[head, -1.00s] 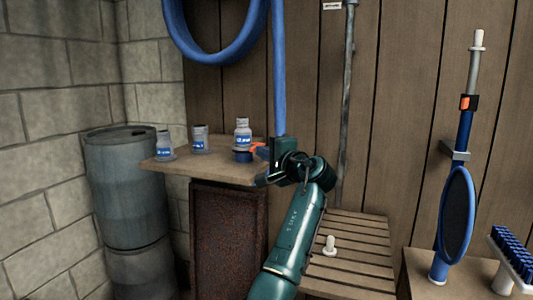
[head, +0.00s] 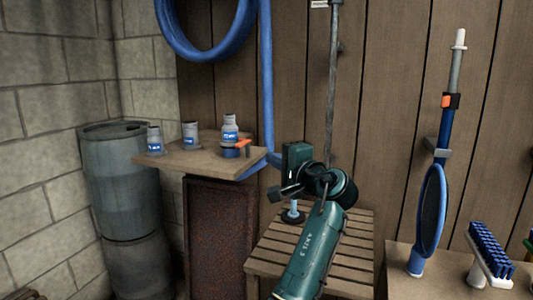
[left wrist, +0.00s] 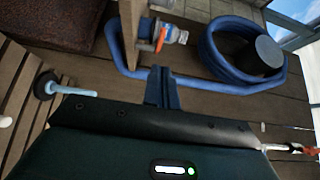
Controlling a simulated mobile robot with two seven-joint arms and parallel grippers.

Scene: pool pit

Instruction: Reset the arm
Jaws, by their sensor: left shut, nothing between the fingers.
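My left arm, dark green, rises from the bottom of the head view. Its gripper (head: 279,194) points left, over the slatted bench (head: 268,254) and just right of the wooden shelf (head: 178,163). In the left wrist view the two dark fingers (left wrist: 161,86) are together with nothing between them. They appear clear of the things around them. My right gripper is not in view.
Several bottles, one being a front bottle (head: 154,141), and an orange-handled valve (head: 243,147) are on the shelf. A blue-handled tool (head: 293,211) stands on the bench. A blue hose (head: 266,80) hangs behind. A brush (head: 489,250) is at right.

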